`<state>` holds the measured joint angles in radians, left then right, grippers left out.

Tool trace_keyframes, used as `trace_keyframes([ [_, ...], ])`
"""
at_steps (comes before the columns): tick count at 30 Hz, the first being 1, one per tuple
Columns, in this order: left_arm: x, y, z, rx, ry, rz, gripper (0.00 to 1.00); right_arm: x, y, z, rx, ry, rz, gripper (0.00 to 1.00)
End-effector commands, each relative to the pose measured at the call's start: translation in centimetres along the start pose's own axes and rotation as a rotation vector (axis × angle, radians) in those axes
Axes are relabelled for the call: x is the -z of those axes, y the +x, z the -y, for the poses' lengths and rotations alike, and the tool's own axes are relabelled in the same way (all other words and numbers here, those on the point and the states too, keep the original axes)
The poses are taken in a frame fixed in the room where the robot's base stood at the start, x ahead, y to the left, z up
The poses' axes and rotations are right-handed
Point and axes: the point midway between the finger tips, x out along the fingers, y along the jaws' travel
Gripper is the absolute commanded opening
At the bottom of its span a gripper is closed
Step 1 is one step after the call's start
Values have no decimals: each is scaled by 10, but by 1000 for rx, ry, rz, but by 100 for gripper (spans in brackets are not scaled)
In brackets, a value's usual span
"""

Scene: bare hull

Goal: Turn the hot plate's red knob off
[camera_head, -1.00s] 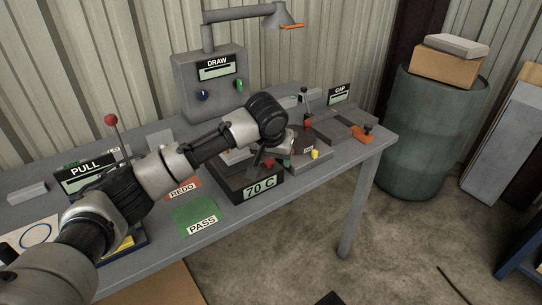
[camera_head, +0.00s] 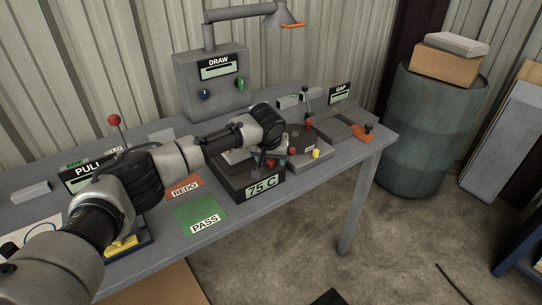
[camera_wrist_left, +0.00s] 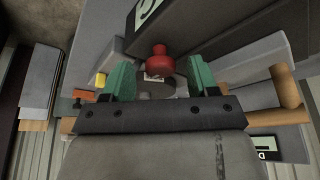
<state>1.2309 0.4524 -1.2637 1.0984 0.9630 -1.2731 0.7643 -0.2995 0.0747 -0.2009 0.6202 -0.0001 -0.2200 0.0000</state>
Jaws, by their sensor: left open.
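The hot plate (camera_head: 234,188) is a dark box on the bench, its front display reading 75 C. Its red knob (camera_head: 270,163) shows at its right side, near my gripper in the head view. In the left wrist view the red knob (camera_wrist_left: 160,62) stands between the two green fingers, with space on both sides. My left gripper (camera_wrist_left: 160,72) is open and empty; in the head view it (camera_head: 260,156) points down over the right part of the hot plate, partly hidden by my wrist. My right gripper is not in view.
A grey box with red and yellow buttons (camera_head: 308,152) stands just right of the hot plate. The DRAW box with a lamp (camera_head: 212,85) is behind. Green PASS (camera_head: 199,214) and orange REDO (camera_head: 183,187) mats lie at the left front. A red-topped lever (camera_head: 114,120) stands left.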

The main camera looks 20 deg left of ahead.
Motion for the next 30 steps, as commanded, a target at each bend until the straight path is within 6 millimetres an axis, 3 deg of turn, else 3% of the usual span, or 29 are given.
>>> trace_keyframes([
  [9,0,3,0,1,1,0,58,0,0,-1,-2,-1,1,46],
  [19,0,2,0,0,1,0,10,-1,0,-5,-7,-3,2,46],
  [30,0,0,-1,28,-67,3,10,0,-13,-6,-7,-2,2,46],
])
